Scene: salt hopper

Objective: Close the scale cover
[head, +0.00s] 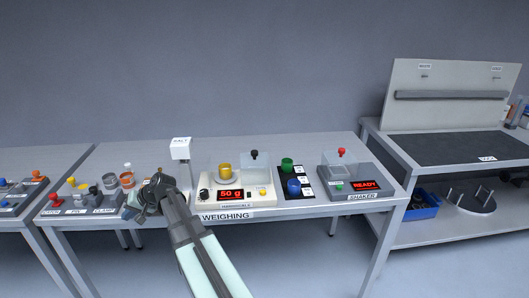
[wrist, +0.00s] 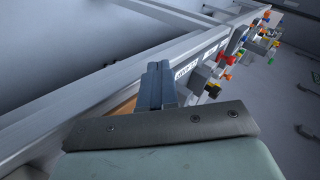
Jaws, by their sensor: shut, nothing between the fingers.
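The scale (head: 243,196) is a cream box in the middle of the weighing table, with a red display reading 50 g. A yellow cup (head: 225,171) stands on its left part. A clear cover with a black knob (head: 254,154) seems to stand raised at the back of the scale; its exact angle is too small to tell. My gripper (head: 150,197) is left of the scale, near the table's front edge, apart from the cover. In the wrist view its fingers (wrist: 158,85) are together and empty. The scale is not visible in the wrist view.
The salt hopper (head: 181,150) stands just left of the scale. Several small coloured parts lie at the left. The table behind the scale is clear.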

